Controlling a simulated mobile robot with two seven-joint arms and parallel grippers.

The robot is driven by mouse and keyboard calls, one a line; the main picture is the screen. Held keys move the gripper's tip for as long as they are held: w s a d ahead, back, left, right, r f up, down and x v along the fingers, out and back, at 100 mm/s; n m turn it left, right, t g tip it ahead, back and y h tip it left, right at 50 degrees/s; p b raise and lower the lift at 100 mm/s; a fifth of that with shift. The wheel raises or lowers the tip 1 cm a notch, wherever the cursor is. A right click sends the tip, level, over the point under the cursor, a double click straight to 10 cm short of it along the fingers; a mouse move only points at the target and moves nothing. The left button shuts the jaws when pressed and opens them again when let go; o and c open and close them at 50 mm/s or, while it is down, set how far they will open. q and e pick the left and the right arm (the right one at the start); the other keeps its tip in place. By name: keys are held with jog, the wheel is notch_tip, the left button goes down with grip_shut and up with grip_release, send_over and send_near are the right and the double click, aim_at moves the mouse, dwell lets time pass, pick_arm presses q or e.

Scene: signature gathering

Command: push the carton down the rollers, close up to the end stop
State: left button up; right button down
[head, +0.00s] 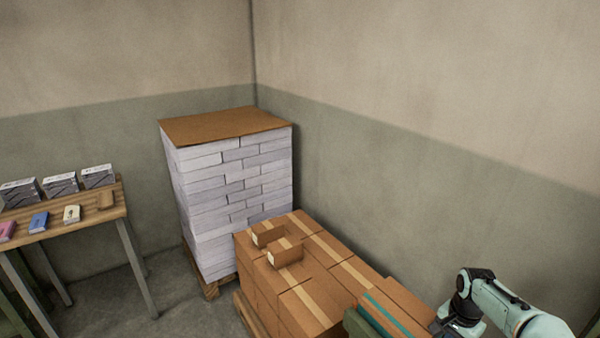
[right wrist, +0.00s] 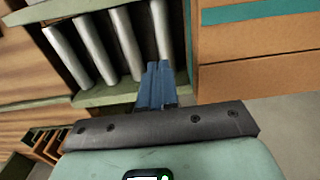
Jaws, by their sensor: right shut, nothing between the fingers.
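A brown carton with a teal stripe (head: 378,302) shows at the bottom of the head view, partly cut off by the frame edge. In the right wrist view the carton (right wrist: 255,42) fills the upper right. Bare metal rollers (right wrist: 98,46) between green rails lie left of it. My right gripper (right wrist: 158,70) has its blue fingers together and empty, over the rollers and just left of the carton's side. I cannot tell whether they touch it. My right arm enters the head view at lower right. The end stop cannot be made out. My left gripper is not in view.
Stacked brown cartons (head: 318,262) stand behind the striped carton, with two small boxes on top. A tall pallet of white paper (head: 235,180) stands in the corner. A wooden table (head: 60,224) with packs and small coloured items is at left. Walls close off the back.

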notch_tip(320, 180, up, 6)
jog(key=shift+r, duration=0.25)
jog(key=shift+s+f, duration=0.1)
dwell(0.4)
